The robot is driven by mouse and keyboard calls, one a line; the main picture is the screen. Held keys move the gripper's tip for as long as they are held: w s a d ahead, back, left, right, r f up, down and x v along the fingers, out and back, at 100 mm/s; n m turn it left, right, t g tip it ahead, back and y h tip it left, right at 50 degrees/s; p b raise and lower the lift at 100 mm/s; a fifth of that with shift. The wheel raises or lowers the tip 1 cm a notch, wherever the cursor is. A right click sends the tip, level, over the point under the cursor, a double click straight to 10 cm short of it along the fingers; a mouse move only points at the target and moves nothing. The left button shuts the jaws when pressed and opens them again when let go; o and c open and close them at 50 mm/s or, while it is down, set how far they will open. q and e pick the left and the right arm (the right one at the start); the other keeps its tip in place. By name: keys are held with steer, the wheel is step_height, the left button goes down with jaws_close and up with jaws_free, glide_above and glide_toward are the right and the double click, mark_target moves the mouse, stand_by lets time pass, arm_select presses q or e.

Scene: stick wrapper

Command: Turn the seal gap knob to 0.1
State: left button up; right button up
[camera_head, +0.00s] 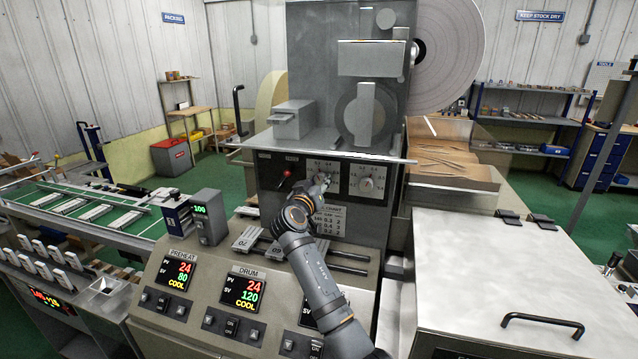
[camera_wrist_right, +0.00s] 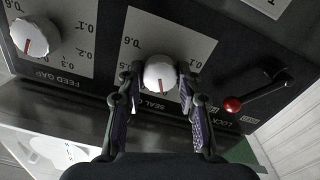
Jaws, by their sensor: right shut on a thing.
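The seal gap knob (camera_wrist_right: 160,72) is a white round knob on a dark panel with a printed white scale. Its red pointer line runs nearly straight up and down in the right wrist view, where the panel lettering is upside down. My right gripper (camera_wrist_right: 158,80) has one finger on each side of the knob and is shut on it. In the head view my right gripper (camera_head: 318,190) covers most of this knob. The 0.1 mark shows to the right of the knob in the wrist view. My left gripper is not in view.
The feed gap knob (camera_wrist_right: 36,37) sits beside it on the same panel. A lock lever with a red ball (camera_wrist_right: 232,104) is on the other side, close to the finger.

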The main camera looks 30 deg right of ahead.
steer(key=n, duration=0.4)
steer(key=n+p, duration=0.1)
steer(key=n, duration=0.2)
steer(key=shift+n, duration=0.4)
steer(key=n+p, duration=0.2)
steer(key=n, duration=0.2)
steer(key=shift+r, duration=0.1)
steer(key=shift+n+t+p, duration=0.3)
steer(key=shift+n+p, duration=1.25)
steer(key=shift+n, duration=0.95)
steer(key=shift+f, duration=0.25)
steer(key=o, duration=1.2)
steer(key=shift+c, duration=0.2)
steer(key=shift+a+r, duration=0.1)
